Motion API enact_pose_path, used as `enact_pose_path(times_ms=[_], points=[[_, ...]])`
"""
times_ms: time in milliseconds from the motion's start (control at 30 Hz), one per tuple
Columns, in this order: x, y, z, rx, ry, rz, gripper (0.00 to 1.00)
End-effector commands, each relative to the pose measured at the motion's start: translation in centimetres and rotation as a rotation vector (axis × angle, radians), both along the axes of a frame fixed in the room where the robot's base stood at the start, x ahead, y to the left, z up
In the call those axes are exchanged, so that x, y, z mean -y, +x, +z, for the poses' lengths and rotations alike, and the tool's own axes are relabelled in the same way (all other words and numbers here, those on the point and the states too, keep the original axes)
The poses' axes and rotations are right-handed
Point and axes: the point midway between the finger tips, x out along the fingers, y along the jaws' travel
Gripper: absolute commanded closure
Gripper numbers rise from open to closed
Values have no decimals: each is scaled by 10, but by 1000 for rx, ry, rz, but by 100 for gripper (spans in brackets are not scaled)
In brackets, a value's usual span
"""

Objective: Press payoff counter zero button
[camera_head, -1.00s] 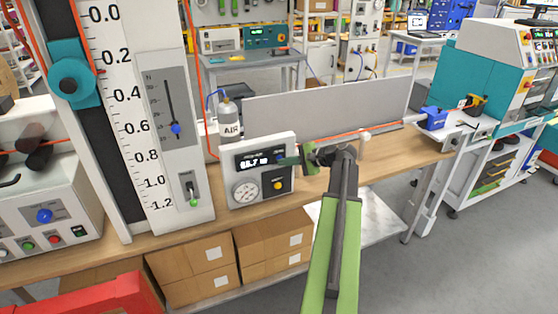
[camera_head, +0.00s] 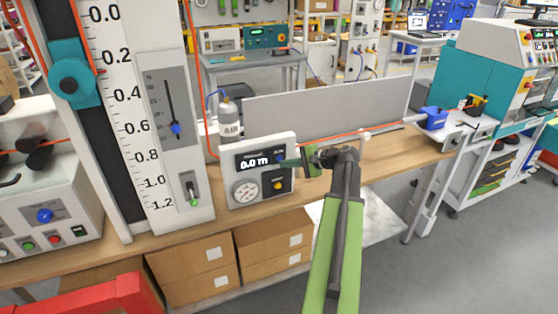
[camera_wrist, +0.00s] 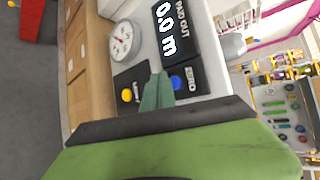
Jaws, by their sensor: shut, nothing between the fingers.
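The payoff counter (camera_head: 262,202) is a white box on the wooden bench. It also shows, turned sideways, in the wrist view (camera_wrist: 146,48). Its dark display (camera_head: 254,162) reads 0.0 m. The blue zero button (camera_wrist: 176,83), labelled ZERO, sits beside the display, and it shows in the head view (camera_head: 281,158) at the counter's upper right. My gripper (camera_head: 286,162) is shut and empty, its green tips right at the blue button. The tips (camera_wrist: 158,84) partly cover the button's surroundings in the wrist view. I cannot tell whether they touch it.
A yellow button (camera_head: 278,184) and a round dial (camera_head: 246,191) are on the counter's lower face. A tall scale panel (camera_head: 150,190) stands to its left. A grey backboard (camera_head: 340,108) and an AIR bottle (camera_head: 229,122) are behind. An orange cable (camera_head: 340,136) runs to the right.

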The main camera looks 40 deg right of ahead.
Motion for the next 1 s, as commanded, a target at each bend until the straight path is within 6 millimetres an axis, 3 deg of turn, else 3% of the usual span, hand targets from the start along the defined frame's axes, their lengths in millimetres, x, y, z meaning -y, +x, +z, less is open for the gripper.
enact_pose_path(times_ms=[333, 800, 1000], points=[[-2, -4, 0, 0, 0, 0, 100], [-18, -45, 0, 0, 0, -1, 100], [-18, -47, 0, 0, 0, -1, 100]])
